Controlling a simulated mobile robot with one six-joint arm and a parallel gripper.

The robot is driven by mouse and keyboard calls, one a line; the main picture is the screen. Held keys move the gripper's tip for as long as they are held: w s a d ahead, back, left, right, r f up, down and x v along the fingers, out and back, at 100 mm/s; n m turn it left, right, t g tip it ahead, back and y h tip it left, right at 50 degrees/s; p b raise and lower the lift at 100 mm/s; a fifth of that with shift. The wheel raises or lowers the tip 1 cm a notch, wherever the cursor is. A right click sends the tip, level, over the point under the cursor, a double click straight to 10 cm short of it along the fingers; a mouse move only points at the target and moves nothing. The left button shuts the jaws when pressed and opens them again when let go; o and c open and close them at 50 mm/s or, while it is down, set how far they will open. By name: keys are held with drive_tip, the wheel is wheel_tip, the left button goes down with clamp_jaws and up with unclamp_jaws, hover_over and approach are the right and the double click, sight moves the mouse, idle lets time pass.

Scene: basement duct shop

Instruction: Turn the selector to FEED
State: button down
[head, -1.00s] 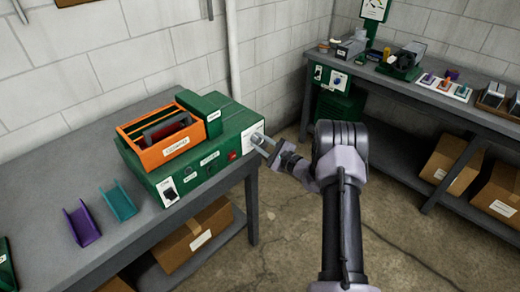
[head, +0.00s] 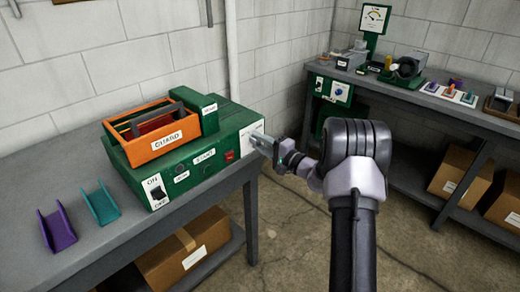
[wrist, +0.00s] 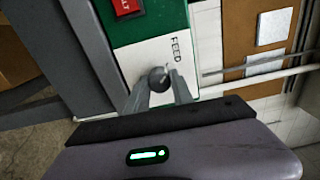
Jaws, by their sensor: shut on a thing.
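The green machine (head: 190,165) stands on the left bench, with a white selector plate (head: 250,136) at its right end. My gripper (head: 264,146) is at that plate. In the wrist view the selector is a dark round knob (wrist: 158,78) between the two fingertips of my gripper (wrist: 160,90), which is shut on it. The word FEED (wrist: 176,48) is printed on the plate (wrist: 140,60), just above and right of the knob. The fingers hide part of the knob and plate, and I cannot tell exactly where its pointer stands.
An orange guard (head: 150,132) sits on the machine. A red button (head: 229,156) and an ON/OFF switch (head: 157,191) are on its front. Purple (head: 57,229) and teal (head: 101,203) channels lie on the bench (head: 120,240). Another bench (head: 430,98) stands at the right.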

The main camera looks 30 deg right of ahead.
drive_tip(key=shift+n, duration=0.3)
drive_tip(key=c, duration=1.1)
unclamp_jaws()
drive_tip(key=p+v, duration=0.3)
drive_tip(key=v, duration=1.4)
drive_tip(key=shift+s, duration=0.2)
